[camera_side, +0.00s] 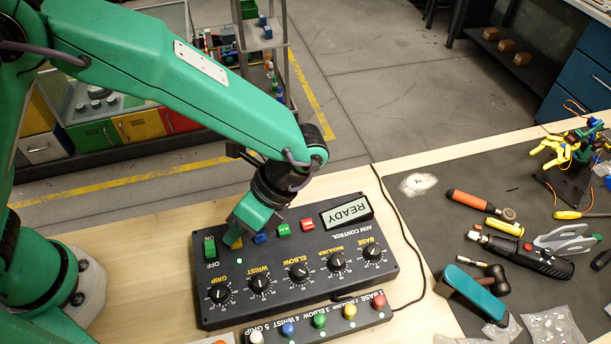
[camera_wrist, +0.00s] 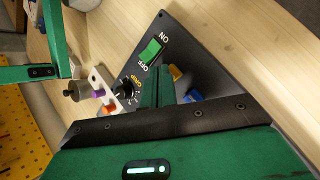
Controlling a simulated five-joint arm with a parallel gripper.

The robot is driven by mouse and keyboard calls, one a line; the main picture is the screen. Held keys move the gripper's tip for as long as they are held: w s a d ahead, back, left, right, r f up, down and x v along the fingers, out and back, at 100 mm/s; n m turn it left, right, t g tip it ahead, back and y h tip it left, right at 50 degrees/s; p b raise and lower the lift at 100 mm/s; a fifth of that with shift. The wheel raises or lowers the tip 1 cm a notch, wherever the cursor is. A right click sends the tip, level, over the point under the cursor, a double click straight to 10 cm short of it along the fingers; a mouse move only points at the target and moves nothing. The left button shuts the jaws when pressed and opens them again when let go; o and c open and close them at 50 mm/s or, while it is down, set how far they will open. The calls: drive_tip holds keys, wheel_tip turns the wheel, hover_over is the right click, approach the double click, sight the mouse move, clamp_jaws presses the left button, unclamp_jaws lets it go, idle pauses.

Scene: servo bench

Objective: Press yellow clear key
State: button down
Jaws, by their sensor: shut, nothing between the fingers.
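The yellow key (camera_wrist: 175,72) is on the black control box (camera_side: 215,315), between the green ON/OFF switch (camera_side: 209,247) and the blue key (camera_side: 261,237). In the side view a sliver of the yellow key (camera_side: 237,243) shows beside my gripper (camera_side: 230,240), which hides most of it. My gripper is shut and empty, pointing down at the box at the yellow key's place. In the wrist view my gripper (camera_wrist: 165,75) has its tip beside the yellow key. I cannot tell whether it touches.
A green key (camera_side: 284,230) and a red key (camera_side: 307,224) follow the blue key. Several black knobs line the box's front half. A strip of coloured buttons (camera_side: 320,321) lies in front. Tools lie on the dark mat (camera_side: 440,200) at right.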

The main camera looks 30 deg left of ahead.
sight(240, 241)
drive_tip(key=shift+f, duration=0.45)
idle(0.7)
drive_tip(key=shift+r, duration=0.9)
idle(0.4)
drive_tip(key=shift+r, duration=2.55)
